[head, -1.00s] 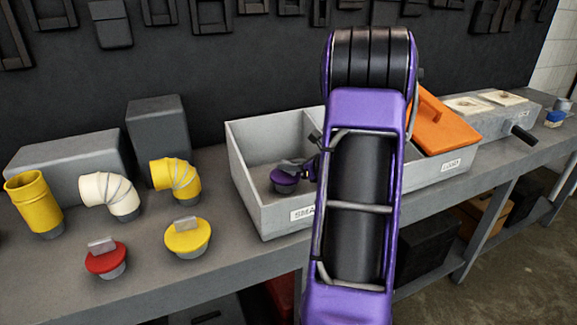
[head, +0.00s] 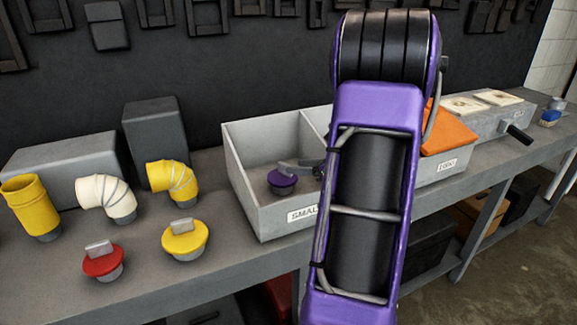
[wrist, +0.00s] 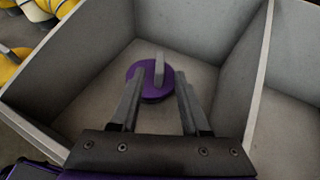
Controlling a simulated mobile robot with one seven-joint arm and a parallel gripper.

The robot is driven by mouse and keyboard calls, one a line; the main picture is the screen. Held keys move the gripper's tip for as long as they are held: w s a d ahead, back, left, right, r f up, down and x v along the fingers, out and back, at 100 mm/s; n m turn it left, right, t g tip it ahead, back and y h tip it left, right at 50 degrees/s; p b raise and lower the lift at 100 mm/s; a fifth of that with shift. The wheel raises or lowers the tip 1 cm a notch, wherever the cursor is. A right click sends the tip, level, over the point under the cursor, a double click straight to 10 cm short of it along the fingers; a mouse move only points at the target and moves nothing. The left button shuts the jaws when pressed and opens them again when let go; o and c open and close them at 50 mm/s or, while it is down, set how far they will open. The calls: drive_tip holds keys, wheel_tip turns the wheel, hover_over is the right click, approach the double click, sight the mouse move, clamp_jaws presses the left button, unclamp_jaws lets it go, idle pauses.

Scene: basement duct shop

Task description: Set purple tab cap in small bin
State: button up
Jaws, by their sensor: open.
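The purple tab cap (head: 282,182) is inside the small bin (head: 264,217), a grey open box with a label reading "SMAL" in the head view. In the wrist view the purple cap (wrist: 146,90) lies on the bin floor with its grey tab up. My gripper (wrist: 158,82) is open, with one finger on each side of the cap's near part and a gap beside the tab. In the head view my arm hides most of the gripper and the right part of the bin.
A red tab cap (head: 103,262) and a yellow tab cap (head: 185,240) stand on the bench left of the bin. Yellow and white elbows (head: 107,198) stand behind them. A second bin with an orange lid (head: 442,133) adjoins on the right.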

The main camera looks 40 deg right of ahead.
drive_tip(key=a+v, duration=0.1)
drive_tip(key=v, duration=0.5)
drive_tip(key=shift+d, duration=0.45)
drive_tip(key=shift+w, duration=0.15)
